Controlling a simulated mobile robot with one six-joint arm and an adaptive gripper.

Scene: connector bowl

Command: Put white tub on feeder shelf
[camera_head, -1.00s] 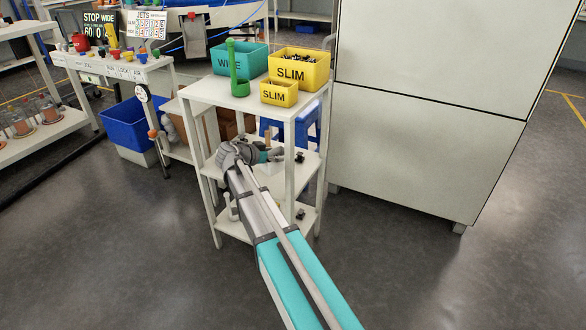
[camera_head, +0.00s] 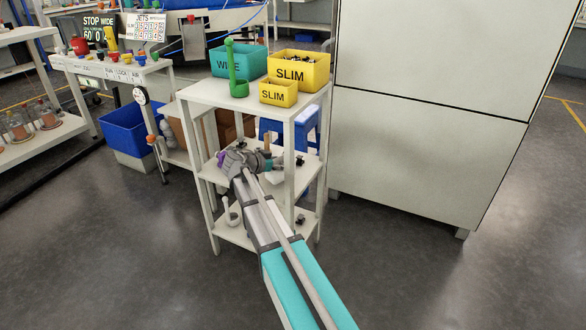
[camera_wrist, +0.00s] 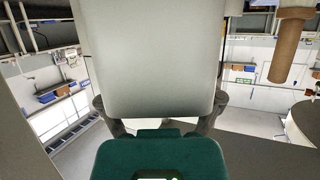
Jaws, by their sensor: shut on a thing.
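The white tub (camera_wrist: 150,55) fills the upper middle of the wrist view, close to the camera. My gripper (camera_wrist: 160,108) is shut on it, with dark fingers on both sides of its lower part. In the head view my gripper (camera_head: 272,163) reaches into the white shelf unit (camera_head: 235,96), between its top and middle boards. The arm hides much of the middle board (camera_head: 305,166), and a white patch beside the gripper is too small to name surely. I cannot tell whether the tub touches a board, or which board is the feeder shelf.
On the unit's top stand a teal bin (camera_head: 250,60), a large yellow SLIM bin (camera_head: 308,70), a small yellow SLIM bin (camera_head: 279,93) and a green upright holder (camera_head: 238,88). A corner post stands close to my arm. A large pale cabinet (camera_head: 420,130) stands right.

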